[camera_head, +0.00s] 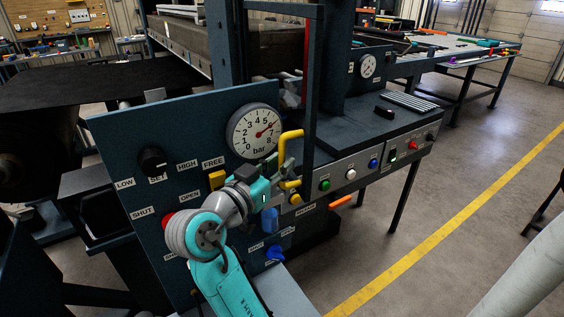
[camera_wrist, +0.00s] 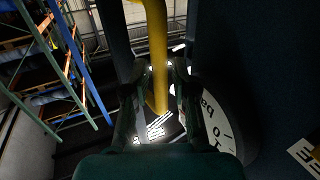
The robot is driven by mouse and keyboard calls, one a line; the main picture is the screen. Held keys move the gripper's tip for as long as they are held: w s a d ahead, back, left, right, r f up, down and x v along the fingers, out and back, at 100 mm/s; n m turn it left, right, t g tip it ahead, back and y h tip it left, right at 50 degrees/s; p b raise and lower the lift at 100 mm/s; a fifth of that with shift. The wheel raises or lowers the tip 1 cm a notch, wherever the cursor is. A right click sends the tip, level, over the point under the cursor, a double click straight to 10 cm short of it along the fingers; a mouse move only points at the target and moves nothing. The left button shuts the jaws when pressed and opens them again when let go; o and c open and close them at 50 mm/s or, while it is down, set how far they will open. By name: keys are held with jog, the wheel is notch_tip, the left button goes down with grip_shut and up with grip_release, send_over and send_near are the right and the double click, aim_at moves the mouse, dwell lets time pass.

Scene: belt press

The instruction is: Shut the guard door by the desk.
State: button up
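The guard door (camera_head: 313,95) is a dark upright frame by the desk, standing out from the press and seen nearly edge-on. Its yellow bar handle (camera_head: 291,137) is on the near side, just right of the pressure dial. My gripper (camera_head: 284,169) is at the lower part of this handle. In the wrist view the yellow handle (camera_wrist: 158,55) runs between the two fingers of my gripper (camera_wrist: 160,72). The fingers are apart, with a gap showing beside the handle. Contact with the handle cannot be made out.
A panel (camera_head: 125,130) with a bar dial (camera_head: 254,131), knobs and labels stands close to my arm. The desk (camera_head: 365,135) carries coloured buttons along its front. A workbench (camera_head: 455,50) stands behind. Open floor with a yellow line (camera_head: 440,232) lies to the right.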

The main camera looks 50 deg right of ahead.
jog(key=shift+w+d, duration=0.1)
jog(key=shift+d, duration=0.6)
grip_shut()
